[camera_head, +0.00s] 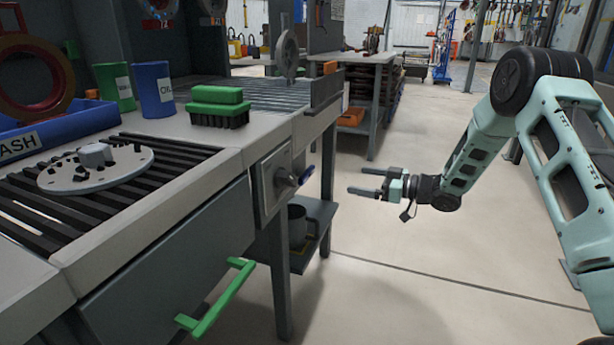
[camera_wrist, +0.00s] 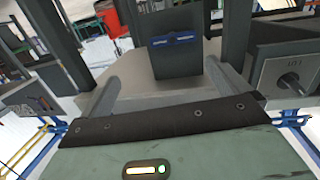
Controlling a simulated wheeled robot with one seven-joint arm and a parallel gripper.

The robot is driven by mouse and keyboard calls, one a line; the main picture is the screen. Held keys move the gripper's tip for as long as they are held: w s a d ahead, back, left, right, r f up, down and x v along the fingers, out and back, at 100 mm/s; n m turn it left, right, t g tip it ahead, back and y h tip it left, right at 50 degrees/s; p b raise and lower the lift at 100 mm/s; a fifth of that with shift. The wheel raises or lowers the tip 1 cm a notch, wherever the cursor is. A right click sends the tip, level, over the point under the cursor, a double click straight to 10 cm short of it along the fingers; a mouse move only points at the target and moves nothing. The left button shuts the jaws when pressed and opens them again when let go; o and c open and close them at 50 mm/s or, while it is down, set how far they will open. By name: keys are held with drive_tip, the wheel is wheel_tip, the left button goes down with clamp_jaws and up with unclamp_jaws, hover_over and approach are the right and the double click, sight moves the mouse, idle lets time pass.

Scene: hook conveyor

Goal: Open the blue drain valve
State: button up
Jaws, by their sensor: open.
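The blue drain valve shows in the wrist view as a horizontal blue handle (camera_wrist: 172,40) on the front of a dark grey block. In the head view, a small blue part (camera_head: 307,176), likely the same handle, shows at the bench's end, partly hidden behind a grey knob. My gripper (camera_head: 358,180) is open and empty, to the right of the blue part with a clear gap, its fingers pointing left towards the bench. In the wrist view my gripper's fingers (camera_wrist: 160,72) stand apart on either side of the block, below the handle in the picture. Neither finger touches the handle.
A grey panel with a knob (camera_head: 284,180) sits on the bench front; it also shows in the wrist view (camera_wrist: 287,80). A green drawer handle (camera_head: 215,298) sticks out below. A lower shelf holds a dark mug (camera_head: 298,225). The floor around my gripper is free.

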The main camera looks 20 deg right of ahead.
sight(310, 175)
drive_tip(key=shift+n+g+y, duration=0.5)
drive_tip(key=shift+y, duration=0.4)
drive_tip(key=b+x, duration=0.1)
drive_tip(key=x, duration=0.4)
drive_tip(key=b+x, duration=0.2)
drive_tip(key=x, duration=0.3)
drive_tip(key=f+b+x, duration=0.1)
drive_tip(key=b+x, duration=0.1)
drive_tip(key=x, duration=0.3)
drive_tip(key=shift+s+a, duration=0.3)
drive_tip(key=shift+s, duration=0.05)
drive_tip(key=shift+b+x, duration=0.45)
drive_tip(key=shift+x, duration=0.35)
drive_tip(key=shift+r, duration=0.1)
drive_tip(key=c, duration=0.7)
